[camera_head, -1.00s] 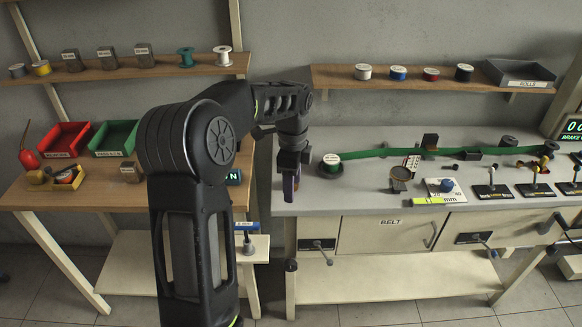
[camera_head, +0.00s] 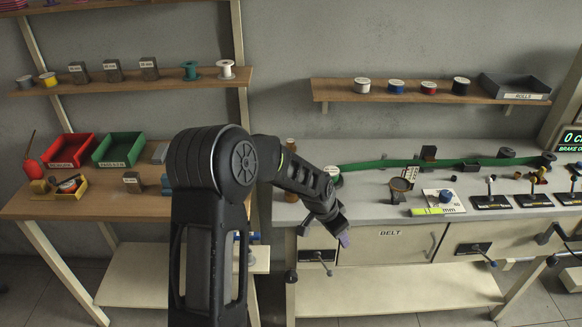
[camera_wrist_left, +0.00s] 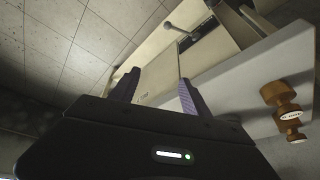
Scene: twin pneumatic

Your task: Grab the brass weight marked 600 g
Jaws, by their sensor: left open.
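A brown-gold turned piece (camera_wrist_left: 283,105) with a small white label, like a brass weight, shows at the right of the left wrist view on the grey bench top; its marking is too small to read. In the head view, brown-gold parts (camera_head: 291,146) show at the left end of the bench, partly hidden behind my left arm. My left gripper (camera_head: 344,240) is in front of the bench's front edge, right of these parts. In the left wrist view its two purple-grey fingers (camera_wrist_left: 157,92) are apart with nothing between them. My right gripper is not in view.
The grey bench (camera_head: 370,208) carries a green belt (camera_head: 420,162), a round magnifier-like stand (camera_head: 399,188) and several levers. A wooden table with red (camera_head: 68,151) and green (camera_head: 119,150) bins stands left.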

